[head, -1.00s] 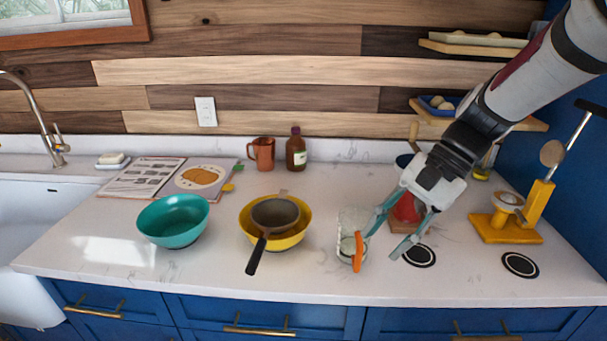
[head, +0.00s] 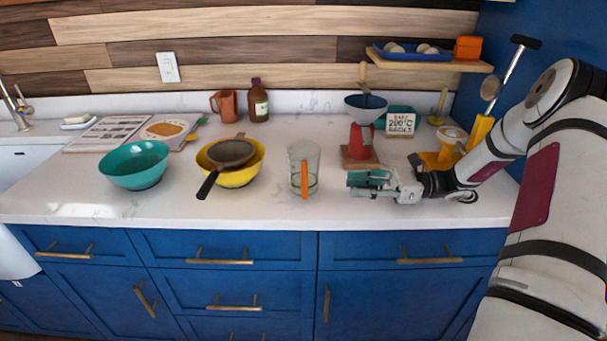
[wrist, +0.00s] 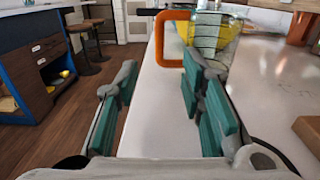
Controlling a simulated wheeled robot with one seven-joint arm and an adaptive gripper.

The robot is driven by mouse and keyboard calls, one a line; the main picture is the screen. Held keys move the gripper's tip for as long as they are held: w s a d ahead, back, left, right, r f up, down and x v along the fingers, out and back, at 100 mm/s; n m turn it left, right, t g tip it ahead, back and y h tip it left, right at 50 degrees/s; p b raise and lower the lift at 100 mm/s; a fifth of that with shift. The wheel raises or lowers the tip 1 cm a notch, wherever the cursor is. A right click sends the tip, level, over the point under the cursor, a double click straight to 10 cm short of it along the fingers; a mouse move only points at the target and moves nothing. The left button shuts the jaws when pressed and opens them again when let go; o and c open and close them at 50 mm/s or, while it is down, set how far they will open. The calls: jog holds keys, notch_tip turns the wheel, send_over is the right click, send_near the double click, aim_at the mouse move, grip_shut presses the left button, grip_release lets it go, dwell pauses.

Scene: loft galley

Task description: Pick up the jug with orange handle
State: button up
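The jug is clear with an orange handle. It stands upright on the counter in the head view (head: 304,160), its handle (head: 305,181) facing the counter's front edge. In the wrist view the jug (wrist: 216,40) is ahead, right of centre, with the handle (wrist: 157,38) at its left. My gripper (head: 351,183) is low over the counter, right of the jug, its fingers pointing left towards it with a gap between. In the wrist view my gripper (wrist: 160,68) is open and empty. The right finger overlaps part of the jug; the left finger shows against the floor.
A yellow bowl (head: 248,174) with a dark pan (head: 231,152) on it stands left of the jug. A teal bowl (head: 135,165) is further left. A red appliance (head: 361,142) stands behind my gripper. The counter in front of the jug is narrow.

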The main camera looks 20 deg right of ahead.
aim_at(304, 197)
jog(key=p+x, duration=0.1)
jog(key=x, duration=1.2)
jog(key=shift+a+r+p, duration=0.15)
jog(key=shift+p, duration=0.25)
grip_shut()
